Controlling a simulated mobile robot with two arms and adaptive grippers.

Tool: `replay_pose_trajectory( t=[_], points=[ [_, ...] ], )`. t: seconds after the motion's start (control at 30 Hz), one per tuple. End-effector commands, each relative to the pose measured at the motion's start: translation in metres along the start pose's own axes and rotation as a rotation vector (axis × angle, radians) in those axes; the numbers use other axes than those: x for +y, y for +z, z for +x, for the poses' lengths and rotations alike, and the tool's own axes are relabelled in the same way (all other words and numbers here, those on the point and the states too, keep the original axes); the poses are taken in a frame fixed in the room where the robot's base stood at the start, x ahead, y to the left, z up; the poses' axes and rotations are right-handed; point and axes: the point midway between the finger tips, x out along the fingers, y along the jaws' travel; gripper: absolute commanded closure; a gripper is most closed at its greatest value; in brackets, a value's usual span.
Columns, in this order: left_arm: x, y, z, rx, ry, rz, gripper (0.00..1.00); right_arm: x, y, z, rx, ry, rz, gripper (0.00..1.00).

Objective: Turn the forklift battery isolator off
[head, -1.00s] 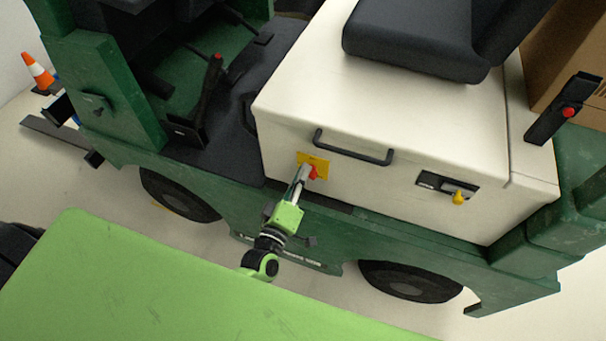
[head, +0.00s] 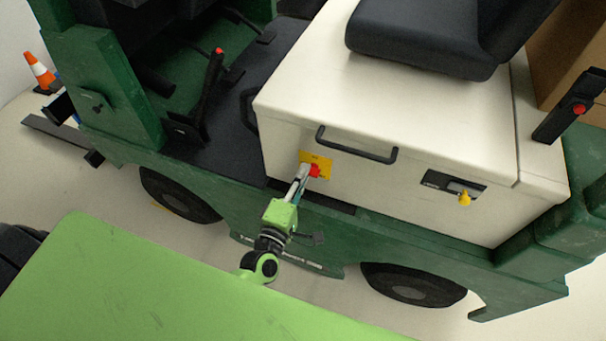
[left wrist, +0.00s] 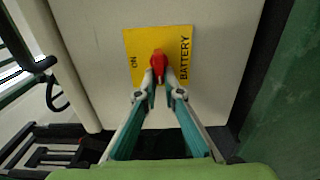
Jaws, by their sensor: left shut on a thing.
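The battery isolator is a red switch handle (left wrist: 158,63) on a yellow plate (left wrist: 181,40) marked ON and BATTERY in the left wrist view. In the head view the red handle (head: 315,171) and yellow plate (head: 317,158) sit on the cream battery cover's side. My left gripper (left wrist: 158,78) has its fingertips on both sides of the handle, shut on it. It also shows in the head view (head: 305,170), reaching up to the plate. The fingertips hide the handle's lower part. My right gripper is not in view.
The cream cover (head: 390,105) has a black grab handle (head: 355,148) right of the plate and a black panel with a yellow knob (head: 464,198). The green forklift body and wheels lie below. An orange cone (head: 38,70) stands at the far left.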

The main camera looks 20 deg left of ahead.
Motion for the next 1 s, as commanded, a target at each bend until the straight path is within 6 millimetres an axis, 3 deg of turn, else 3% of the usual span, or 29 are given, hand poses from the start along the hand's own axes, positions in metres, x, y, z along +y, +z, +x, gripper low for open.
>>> replay_pose_trajectory(
  t=[0.3,0.4,0.77,1.0],
  points=[
    [0.000,-0.001,0.000,0.001,-0.001,-0.003,1.00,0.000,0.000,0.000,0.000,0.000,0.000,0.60],
    [0.000,0.000,0.000,0.001,-0.001,-0.003,0.75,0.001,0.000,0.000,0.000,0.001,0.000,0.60],
    [-0.001,0.000,-0.002,0.000,-0.001,-0.001,0.75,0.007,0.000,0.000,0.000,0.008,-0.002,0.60],
    [-0.002,0.000,-0.037,-0.001,-0.005,-0.001,0.75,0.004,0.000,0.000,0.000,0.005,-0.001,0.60]
  ],
)
